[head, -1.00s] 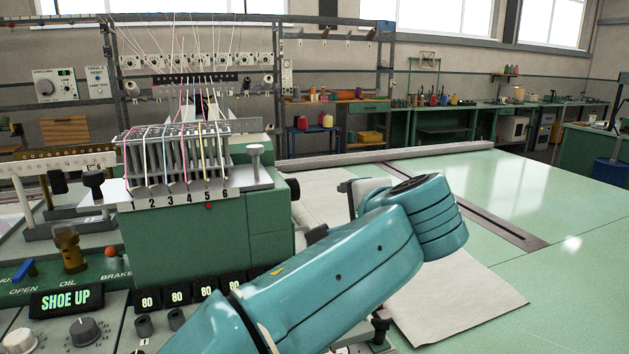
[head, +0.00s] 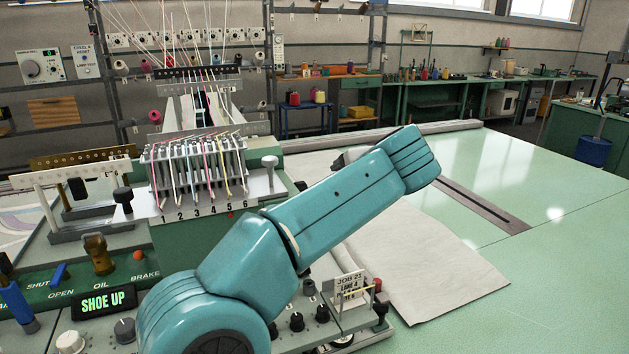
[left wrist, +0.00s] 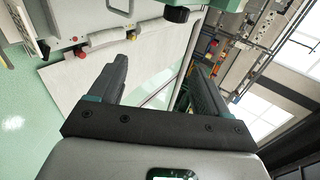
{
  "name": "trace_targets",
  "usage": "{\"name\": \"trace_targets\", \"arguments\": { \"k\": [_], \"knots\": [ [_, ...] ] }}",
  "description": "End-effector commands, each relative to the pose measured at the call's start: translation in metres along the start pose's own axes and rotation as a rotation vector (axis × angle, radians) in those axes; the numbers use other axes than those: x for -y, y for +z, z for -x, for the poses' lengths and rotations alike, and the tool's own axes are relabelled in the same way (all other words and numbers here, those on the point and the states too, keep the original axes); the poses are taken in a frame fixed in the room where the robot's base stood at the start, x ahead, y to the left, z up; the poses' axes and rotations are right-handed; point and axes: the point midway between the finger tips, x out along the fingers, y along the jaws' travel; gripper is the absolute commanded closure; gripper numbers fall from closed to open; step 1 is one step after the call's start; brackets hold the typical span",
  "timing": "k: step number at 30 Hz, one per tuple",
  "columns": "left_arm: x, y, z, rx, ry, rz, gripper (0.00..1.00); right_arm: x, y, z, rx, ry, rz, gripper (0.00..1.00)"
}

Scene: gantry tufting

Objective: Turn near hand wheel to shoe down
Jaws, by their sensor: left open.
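The green tufting head (head: 190,243) with its numbered thread strip stands left of centre in the head view, and the display (head: 103,302) reads SHOE UP. A black hand wheel (left wrist: 177,14) shows at the top of the left wrist view, beside the green housing. In the head view only a dark bit beside the head shows past my arm; I cannot tell whether it is that wheel. My left gripper (left wrist: 158,78) is open and empty, with the wheel beyond its fingertips and apart from them. In the head view my teal arm hides its jaws. My right gripper is not in view.
A pale cloth sheet (head: 425,265) lies on the green table (head: 560,260) right of the machine. A job card (head: 349,287) stands on the console among black knobs (head: 296,321). A slotted dark rail (head: 485,205) crosses the table. The table's right side is clear.

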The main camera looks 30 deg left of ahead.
Motion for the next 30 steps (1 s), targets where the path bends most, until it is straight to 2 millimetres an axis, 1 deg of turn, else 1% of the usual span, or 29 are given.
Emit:
{"name": "trace_targets", "arguments": {
  "k": [1, 3, 7, 11, 14, 24, 30],
  "knots": [
    [0.015, 0.008, -0.001, 0.019, 0.003, 0.011, 0.23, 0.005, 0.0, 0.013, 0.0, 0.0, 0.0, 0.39],
    [0.022, 0.016, -0.005, 0.037, 0.007, 0.021, 0.23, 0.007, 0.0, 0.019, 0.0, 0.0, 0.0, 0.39],
    [0.03, 0.026, -0.012, 0.061, 0.011, 0.032, 0.23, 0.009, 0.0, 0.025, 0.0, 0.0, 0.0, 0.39],
    [0.031, 0.03, -0.023, 0.07, 0.013, 0.035, 0.23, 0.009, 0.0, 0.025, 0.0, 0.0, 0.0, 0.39],
    [0.03, 0.032, -0.039, 0.071, 0.014, 0.035, 0.23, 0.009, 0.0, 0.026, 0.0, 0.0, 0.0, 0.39],
    [0.029, 0.037, -0.118, 0.069, 0.014, 0.032, 0.23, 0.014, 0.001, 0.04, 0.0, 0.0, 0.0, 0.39],
    [0.029, 0.039, -0.155, 0.066, 0.014, 0.031, 0.23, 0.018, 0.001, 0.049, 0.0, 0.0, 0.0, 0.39]
  ]
}}
